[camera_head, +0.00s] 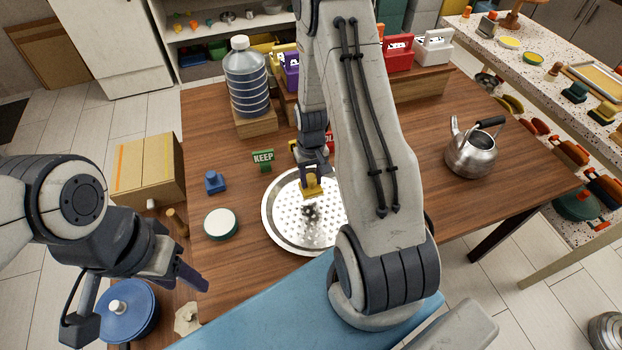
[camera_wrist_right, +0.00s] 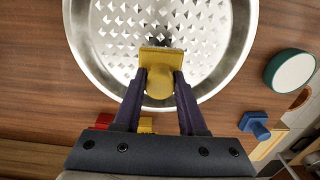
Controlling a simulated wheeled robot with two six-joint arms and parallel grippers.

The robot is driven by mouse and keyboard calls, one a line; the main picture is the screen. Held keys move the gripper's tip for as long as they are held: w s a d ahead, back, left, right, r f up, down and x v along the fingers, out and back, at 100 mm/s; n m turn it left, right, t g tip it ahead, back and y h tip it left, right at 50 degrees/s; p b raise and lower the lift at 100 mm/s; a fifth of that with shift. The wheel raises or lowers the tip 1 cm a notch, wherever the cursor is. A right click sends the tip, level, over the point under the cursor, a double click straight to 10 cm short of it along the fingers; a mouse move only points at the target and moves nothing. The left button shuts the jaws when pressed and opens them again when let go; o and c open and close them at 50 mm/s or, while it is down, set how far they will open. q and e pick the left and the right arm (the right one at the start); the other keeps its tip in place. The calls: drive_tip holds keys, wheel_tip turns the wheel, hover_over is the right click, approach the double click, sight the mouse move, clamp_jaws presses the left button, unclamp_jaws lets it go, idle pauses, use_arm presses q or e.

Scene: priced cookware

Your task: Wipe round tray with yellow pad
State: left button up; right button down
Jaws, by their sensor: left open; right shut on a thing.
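The round tray (camera_head: 284,237) is a silver metal dish with a perforated-looking pattern, lying on the wooden table. It also shows in the right wrist view (camera_wrist_right: 240,45). My right gripper (camera_head: 312,178) is shut on the yellow pad (camera_head: 313,190) and holds it over the tray's inner area. In the right wrist view the pad (camera_wrist_right: 158,85) sits between the fingertips near the tray's rim. A dark patch (camera_head: 309,211) shows on the tray beside the pad; I cannot tell if the pad touches the surface. My left gripper (camera_head: 190,272) is open and empty at the lower left.
A green KEEP sign (camera_head: 262,159), a blue stamp-like block (camera_head: 215,182) and a white-topped green round container (camera_head: 221,223) stand left of the tray. A kettle (camera_head: 471,153) is at right, a water jug (camera_head: 247,80) behind, a blue lidded pot (camera_head: 127,308) at lower left.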

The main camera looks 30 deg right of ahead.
drive_tip(key=shift+r+p, duration=1.25)
drive_tip(key=shift+r, duration=0.3)
